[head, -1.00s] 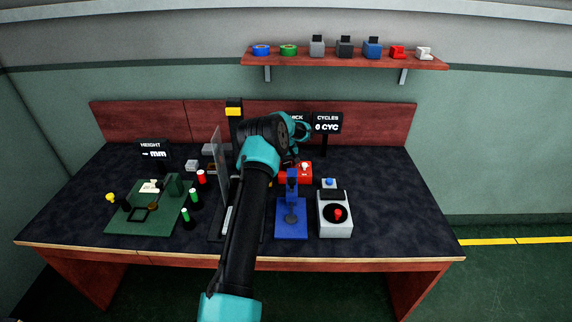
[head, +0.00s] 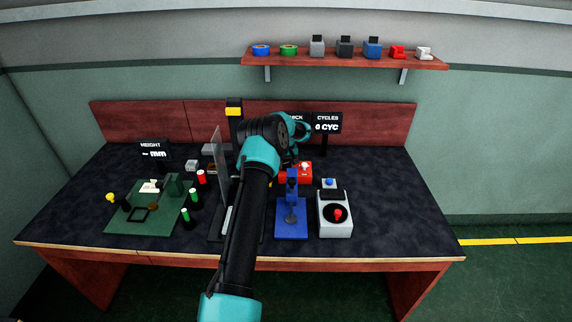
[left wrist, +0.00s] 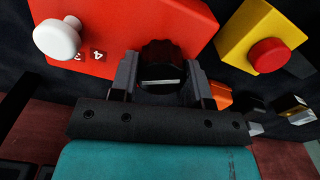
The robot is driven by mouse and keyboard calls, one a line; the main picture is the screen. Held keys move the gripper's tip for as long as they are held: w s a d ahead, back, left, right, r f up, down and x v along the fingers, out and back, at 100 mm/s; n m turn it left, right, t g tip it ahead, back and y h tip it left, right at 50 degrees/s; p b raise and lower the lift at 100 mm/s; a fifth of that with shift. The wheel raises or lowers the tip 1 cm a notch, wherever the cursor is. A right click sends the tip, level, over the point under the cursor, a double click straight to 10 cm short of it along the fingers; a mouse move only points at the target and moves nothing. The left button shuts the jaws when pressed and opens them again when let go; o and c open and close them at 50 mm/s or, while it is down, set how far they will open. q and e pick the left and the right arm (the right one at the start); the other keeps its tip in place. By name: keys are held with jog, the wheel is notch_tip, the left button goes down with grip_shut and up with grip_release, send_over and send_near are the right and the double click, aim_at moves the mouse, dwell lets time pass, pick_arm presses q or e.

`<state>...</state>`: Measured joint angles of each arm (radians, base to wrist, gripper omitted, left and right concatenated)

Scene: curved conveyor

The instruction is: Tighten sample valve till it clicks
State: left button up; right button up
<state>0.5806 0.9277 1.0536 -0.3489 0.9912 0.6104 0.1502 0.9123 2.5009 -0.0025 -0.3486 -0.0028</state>
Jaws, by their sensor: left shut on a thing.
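A red box (head: 290,174) stands at the back of the table, partly behind my left arm. In the left wrist view the red box (left wrist: 115,25) carries a white knob (left wrist: 57,38), printed digits and a black ridged knob (left wrist: 160,58) with a white line on its end. My left gripper (left wrist: 164,82) is shut on the black knob, one finger on each side. In the head view my left gripper and the black knob are mostly hidden by the wrist. My right gripper is not in view.
A blue press-like fixture (head: 291,226) and a grey box with a red knob (head: 337,222) stand in front. A clear upright panel (head: 219,165) is left of my arm. A yellow box with a red button (left wrist: 240,38) is near the gripper. The table's right side is clear.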

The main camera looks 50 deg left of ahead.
aim_at(286, 162)
pick_arm(q)
jog(key=shift+m, duration=1.8)
jog(key=o, duration=0.9)
jog(key=shift+o, duration=0.2)
notch_tip(286, 162, up, 17)
jog(key=shift+r, duration=0.2)
